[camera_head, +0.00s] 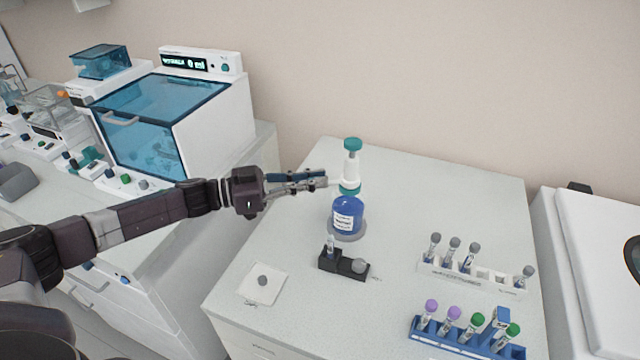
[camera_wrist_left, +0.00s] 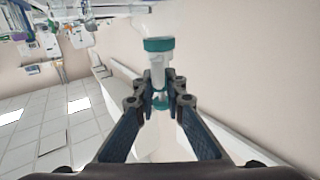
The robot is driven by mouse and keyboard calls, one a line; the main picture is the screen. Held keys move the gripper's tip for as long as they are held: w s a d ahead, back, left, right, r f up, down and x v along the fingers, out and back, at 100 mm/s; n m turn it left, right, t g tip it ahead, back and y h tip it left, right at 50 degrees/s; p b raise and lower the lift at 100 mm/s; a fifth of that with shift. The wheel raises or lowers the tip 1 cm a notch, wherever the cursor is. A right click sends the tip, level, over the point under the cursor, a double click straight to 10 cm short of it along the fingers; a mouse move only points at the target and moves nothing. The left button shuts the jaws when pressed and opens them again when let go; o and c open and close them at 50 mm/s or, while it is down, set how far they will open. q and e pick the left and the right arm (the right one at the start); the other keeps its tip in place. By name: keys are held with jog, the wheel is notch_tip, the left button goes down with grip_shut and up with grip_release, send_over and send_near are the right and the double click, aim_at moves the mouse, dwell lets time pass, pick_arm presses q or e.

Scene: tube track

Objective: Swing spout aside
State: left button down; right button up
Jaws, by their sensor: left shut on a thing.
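A blue bottle (camera_head: 347,214) with a white label stands upright on a round grey base on the bench. A white dispenser (camera_head: 351,168) with a teal top knob and teal collar sits on it. The teal knob also shows in the left wrist view (camera_wrist_left: 158,44). My left gripper (camera_head: 322,181) reaches in from the left at the dispenser's height, its fingers shut on the spout. The spout is mostly hidden by the fingers in the head view. In the left wrist view the fingertips (camera_wrist_left: 160,92) close in front of the dispenser body. My right gripper is not in view.
A black holder (camera_head: 342,265) with a tube and grey cap stands in front of the bottle. A white pad (camera_head: 264,284) lies left of it. A white rack (camera_head: 470,281) and a blue rack (camera_head: 450,342) hold capped tubes at right. Bench behind the white rack is clear.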

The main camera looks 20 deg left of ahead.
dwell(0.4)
pick_arm(q)
jog(key=c, duration=2)
grip_release()
jog(key=shift+a, duration=0.1)
jog(key=shift+o, duration=0.2)
jog(key=v, duration=1.2)
